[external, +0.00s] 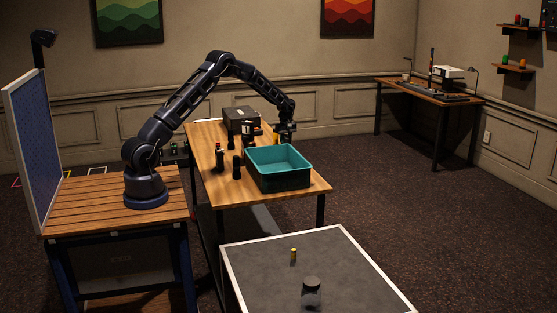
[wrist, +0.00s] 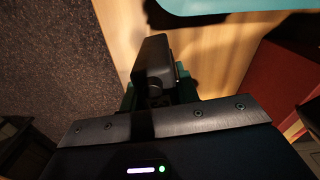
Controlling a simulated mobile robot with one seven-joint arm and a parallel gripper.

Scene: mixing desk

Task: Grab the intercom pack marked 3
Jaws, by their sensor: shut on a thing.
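My gripper (external: 286,132) is at the far side of the wooden table, just behind the teal bin. In the wrist view my gripper (wrist: 156,98) is shut on a black, block-shaped pack (wrist: 153,58), which sticks out beyond the fingers. I take it to be an intercom pack, but no number can be read on it. In the external view the held pack is too small and dark to make out clearly.
The teal bin (external: 279,182) stands open at the table's near right, and its edge shows in the wrist view (wrist: 190,8). A dark box (external: 240,118) stands at the back. Several small dark items, one a red-topped bottle (external: 219,157), stand left of the bin.

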